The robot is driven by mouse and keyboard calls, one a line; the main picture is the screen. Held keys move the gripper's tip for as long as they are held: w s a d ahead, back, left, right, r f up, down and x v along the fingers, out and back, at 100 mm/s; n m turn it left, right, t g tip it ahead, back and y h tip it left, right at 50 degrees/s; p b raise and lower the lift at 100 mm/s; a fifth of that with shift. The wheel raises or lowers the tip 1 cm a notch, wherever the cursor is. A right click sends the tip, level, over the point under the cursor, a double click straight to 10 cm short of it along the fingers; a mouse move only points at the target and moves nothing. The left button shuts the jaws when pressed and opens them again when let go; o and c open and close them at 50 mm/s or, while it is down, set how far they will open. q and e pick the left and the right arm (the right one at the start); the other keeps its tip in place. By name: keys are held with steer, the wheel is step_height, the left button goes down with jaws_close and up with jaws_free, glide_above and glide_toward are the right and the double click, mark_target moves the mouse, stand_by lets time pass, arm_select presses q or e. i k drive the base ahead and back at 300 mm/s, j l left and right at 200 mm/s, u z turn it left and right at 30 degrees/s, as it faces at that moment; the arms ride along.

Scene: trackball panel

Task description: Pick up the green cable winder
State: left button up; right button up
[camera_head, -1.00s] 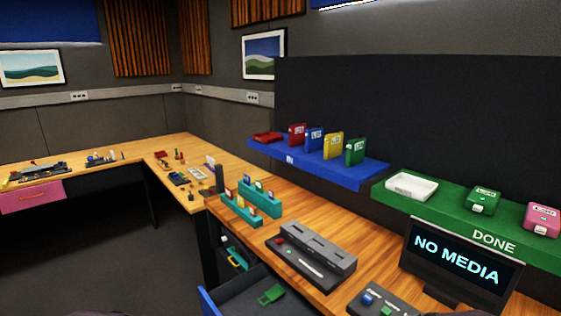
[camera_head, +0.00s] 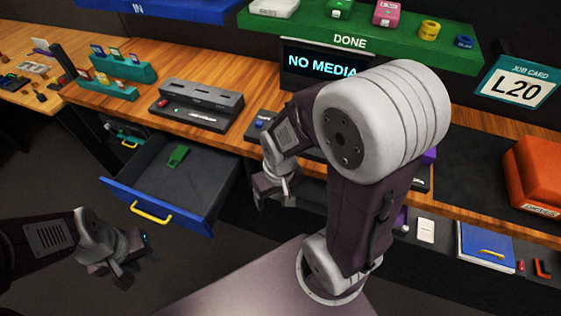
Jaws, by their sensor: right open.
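A small green piece (camera_head: 178,156), which looks like the green cable winder, lies in the open grey drawer (camera_head: 150,185), toward its back left. My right gripper (camera_head: 272,192) hangs to the right of the drawer, apart from the green piece. It is open, and I see nothing in it. My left gripper (camera_head: 138,262) is at the lower left, in front of and below the drawer's front. Its fingers are dark and small, so I cannot tell whether they are open.
The drawer has a blue front with a yellow handle (camera_head: 151,212). The wooden desk (camera_head: 135,103) above carries a grey dock (camera_head: 198,103) and teal racks (camera_head: 124,70). My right arm covers part of the NO MEDIA screen (camera_head: 318,65). An orange box (camera_head: 535,170) stands far right.

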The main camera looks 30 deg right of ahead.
mark_target(178, 155)
steer(key=i+j+z, duration=0.25)
steer(key=j+z, duration=0.2)
steer(key=i+j+z, duration=0.2)
steer(key=j+z, duration=0.75)
steer(key=j, duration=0.15)
steer(key=j+z, duration=0.45)
steer(key=j, duration=0.2)
steer(key=k+j+z, duration=0.1)
steer(key=j+z, duration=0.35)
steer(key=j, duration=0.15)
steer(key=k+j+z, duration=0.2)
steer(key=j+z, duration=0.3)
